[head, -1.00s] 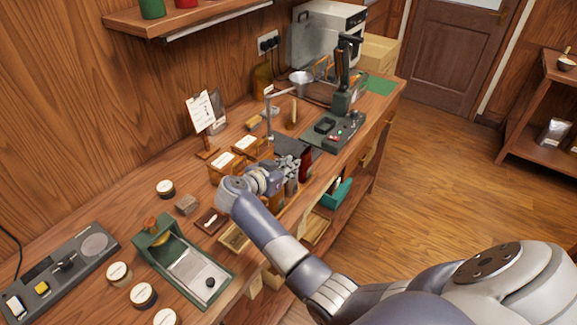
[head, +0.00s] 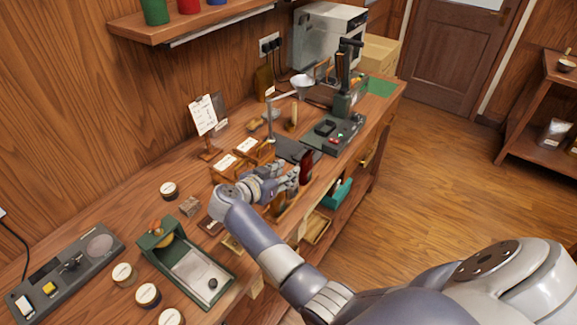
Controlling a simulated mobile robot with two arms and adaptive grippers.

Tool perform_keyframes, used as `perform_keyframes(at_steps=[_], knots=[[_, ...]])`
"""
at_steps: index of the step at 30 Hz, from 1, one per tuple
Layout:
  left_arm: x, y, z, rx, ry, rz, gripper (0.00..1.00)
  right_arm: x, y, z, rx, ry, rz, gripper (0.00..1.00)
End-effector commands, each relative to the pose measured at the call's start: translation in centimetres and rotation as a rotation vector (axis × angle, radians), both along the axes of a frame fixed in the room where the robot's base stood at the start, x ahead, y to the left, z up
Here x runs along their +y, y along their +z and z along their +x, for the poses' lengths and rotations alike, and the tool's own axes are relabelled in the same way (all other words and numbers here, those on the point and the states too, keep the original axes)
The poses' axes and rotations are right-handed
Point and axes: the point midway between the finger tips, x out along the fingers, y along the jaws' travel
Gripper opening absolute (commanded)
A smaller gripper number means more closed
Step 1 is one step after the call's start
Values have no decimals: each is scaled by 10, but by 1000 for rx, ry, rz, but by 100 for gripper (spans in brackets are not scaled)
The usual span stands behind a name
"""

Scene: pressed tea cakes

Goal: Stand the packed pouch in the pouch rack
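My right gripper (head: 289,182) is over the front edge of the bench, near its middle. Its fingers point right, and its opening is too small to judge. A brown item (head: 283,205) shows just below the fingers; I cannot tell whether it is the packed pouch or whether it is gripped. A dark red upright item (head: 306,169) stands just right of the fingertips. I cannot make out the pouch rack for certain. My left gripper is not in view.
Wooden boxes with white labels (head: 225,164) stand behind my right gripper. A dark green press (head: 343,105) is farther back. A green tray device (head: 190,270) and several round tins (head: 148,295) lie at the near left. Open floor (head: 445,150) is on the right.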

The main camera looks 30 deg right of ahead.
Motion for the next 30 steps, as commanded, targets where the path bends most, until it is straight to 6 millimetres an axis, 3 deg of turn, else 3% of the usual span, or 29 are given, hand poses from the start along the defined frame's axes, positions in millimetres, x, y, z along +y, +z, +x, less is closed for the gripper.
perform_keyframes(at_steps=[1,9,30], knots=[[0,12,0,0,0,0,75,8,8,-3,2,1,3,35],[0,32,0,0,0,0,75,33,17,-13,2,0,1,35],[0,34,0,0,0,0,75,39,17,-16,0,0,0,35]])
